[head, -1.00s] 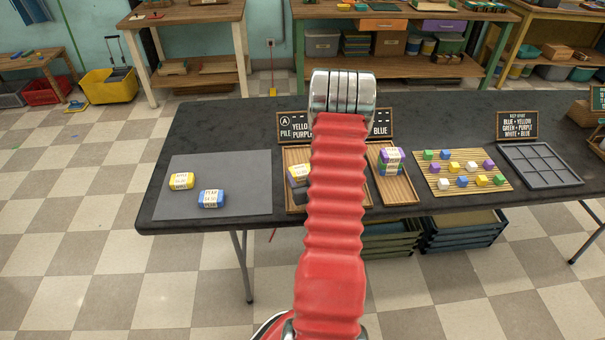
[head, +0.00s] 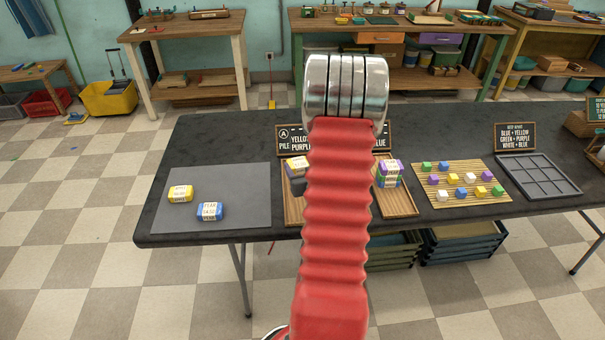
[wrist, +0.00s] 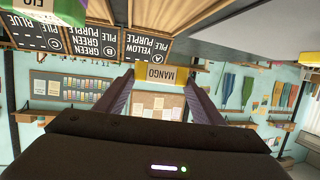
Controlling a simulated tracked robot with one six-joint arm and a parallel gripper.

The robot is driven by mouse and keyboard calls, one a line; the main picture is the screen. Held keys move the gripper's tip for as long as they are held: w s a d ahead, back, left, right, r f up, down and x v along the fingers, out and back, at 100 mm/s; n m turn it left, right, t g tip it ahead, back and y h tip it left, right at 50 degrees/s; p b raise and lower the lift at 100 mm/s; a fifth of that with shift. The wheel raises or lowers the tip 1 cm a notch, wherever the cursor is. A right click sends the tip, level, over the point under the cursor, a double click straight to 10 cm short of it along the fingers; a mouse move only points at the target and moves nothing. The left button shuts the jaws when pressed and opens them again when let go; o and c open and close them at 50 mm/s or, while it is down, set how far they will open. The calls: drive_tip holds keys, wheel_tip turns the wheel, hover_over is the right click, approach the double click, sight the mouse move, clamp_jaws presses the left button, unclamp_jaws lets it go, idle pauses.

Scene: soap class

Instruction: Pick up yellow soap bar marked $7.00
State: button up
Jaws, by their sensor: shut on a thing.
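A yellow soap bar (wrist: 168,77) with a label reading MANGO sits between the fingertips of my gripper (wrist: 160,84), which is shut on it. The wrist view is upside down, and no price can be read there. My arm hides most of that tray. Another yellow bar (head: 180,194) lies on the grey mat (head: 240,185).
A blue bar (head: 209,212) lies on the mat. A stack of coloured bars (head: 389,173) stands on the right wooden tray (head: 400,206). Coloured cubes lie on a slatted mat (head: 440,198) beside a grey compartment tray (head: 538,176). Chalkboard signs (head: 514,136) stand behind.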

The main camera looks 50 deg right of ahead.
drive_tip(key=shift+r, duration=0.3)
idle(0.5)
